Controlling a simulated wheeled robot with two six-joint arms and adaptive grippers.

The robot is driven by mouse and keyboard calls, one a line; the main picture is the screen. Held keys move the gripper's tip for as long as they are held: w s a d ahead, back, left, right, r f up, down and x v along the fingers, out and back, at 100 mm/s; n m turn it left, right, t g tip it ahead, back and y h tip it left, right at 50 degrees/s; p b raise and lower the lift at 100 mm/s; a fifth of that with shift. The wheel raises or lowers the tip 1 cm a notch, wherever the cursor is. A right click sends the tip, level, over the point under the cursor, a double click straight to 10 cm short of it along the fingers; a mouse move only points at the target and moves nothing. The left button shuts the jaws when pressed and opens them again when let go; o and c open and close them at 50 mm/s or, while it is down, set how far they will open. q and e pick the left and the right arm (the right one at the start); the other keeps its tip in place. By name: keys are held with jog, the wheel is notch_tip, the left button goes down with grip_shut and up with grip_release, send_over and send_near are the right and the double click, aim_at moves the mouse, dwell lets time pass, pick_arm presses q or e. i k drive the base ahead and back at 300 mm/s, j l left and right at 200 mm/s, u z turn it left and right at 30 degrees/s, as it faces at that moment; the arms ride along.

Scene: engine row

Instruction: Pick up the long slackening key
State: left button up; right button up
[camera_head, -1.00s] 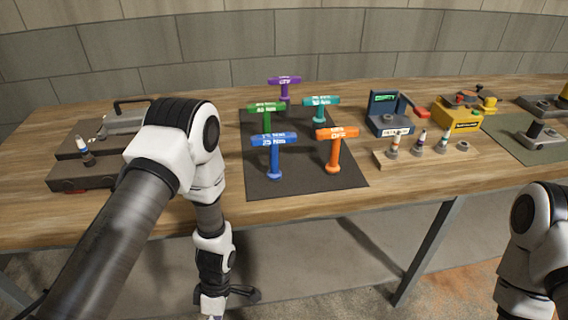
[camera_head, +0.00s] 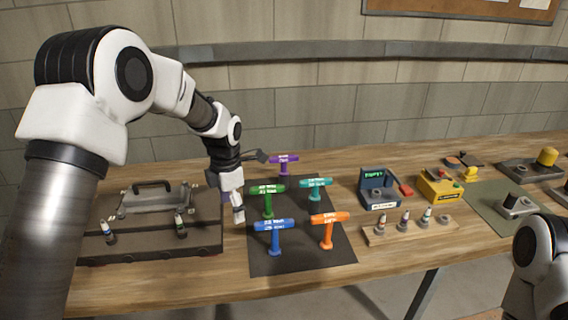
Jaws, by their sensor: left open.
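Several T-handled keys stand upright on a dark mat (camera_head: 300,262): a purple one (camera_head: 284,160) at the back, a green one (camera_head: 267,189), a teal one (camera_head: 316,184), a blue one (camera_head: 274,225) and an orange one (camera_head: 329,218) at the front right. Their labels are too small to read, so I cannot tell which is the long slackening key. My left gripper (camera_head: 238,212) is open and empty, pointing down just left of the green key and apart from it. My right arm shows at the lower right edge; its gripper is out of view.
Left of the mat lies a dark tray (camera_head: 150,248) with a handled grey block (camera_head: 155,200). To the right are a blue box with a screen (camera_head: 379,190), a yellow box (camera_head: 440,186) and a wooden rack (camera_head: 415,232) with small bottles. The wooden table's front strip is clear.

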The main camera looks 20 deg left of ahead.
aim_at(283, 174)
jog(key=i, duration=1.45)
